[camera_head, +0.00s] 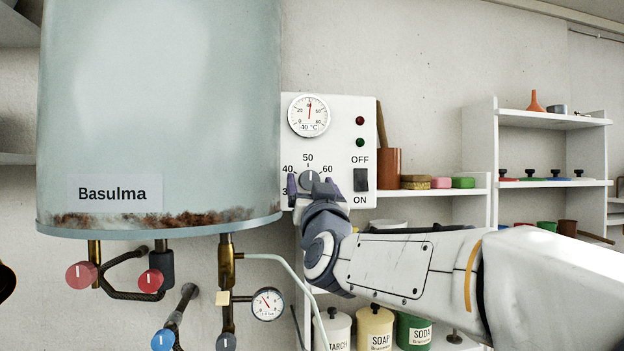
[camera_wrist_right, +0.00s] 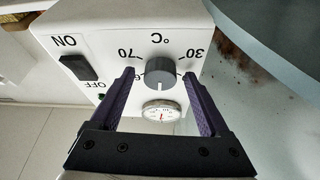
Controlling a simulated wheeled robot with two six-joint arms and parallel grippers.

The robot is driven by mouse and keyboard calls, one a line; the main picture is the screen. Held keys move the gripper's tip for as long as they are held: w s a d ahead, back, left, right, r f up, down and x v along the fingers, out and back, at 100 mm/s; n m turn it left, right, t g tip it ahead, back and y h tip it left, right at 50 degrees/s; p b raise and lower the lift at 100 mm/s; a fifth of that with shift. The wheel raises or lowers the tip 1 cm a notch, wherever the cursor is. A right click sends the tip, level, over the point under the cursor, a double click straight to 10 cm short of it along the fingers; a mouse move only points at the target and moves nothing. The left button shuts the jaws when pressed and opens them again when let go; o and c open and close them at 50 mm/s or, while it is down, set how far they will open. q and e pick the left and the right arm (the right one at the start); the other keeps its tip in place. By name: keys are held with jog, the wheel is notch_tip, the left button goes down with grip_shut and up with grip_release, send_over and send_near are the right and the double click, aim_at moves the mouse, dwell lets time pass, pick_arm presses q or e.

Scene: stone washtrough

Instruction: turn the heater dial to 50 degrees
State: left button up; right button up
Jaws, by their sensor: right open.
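The heater dial (camera_head: 308,178) is a dark grey knob on the white control panel (camera_head: 340,115), with 40, 50 and 60 printed around it. Its white mark points up towards 50, as far as I can tell. In the right wrist view, which is upside down, the dial (camera_wrist_right: 160,72) sits between my purple fingers and its mark points towards the thermometer. My right gripper (camera_head: 309,190) is open, one finger on each side of the dial; I cannot tell whether they touch it. The fingers partly hide the lower scale. My left gripper is not in view.
A round thermometer (camera_head: 309,115) is above the dial, and a black switch (camera_head: 360,180) marked OFF and ON is to its right. The pale blue boiler tank (camera_head: 160,100) stands close on the left. Shelves (camera_head: 545,183) with small items are at the right.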

grip_shut()
jog(key=shift+f+n+b, duration=0.1)
jog(key=shift+n+b, duration=0.3)
jog(key=shift+b, duration=0.25)
grip_release()
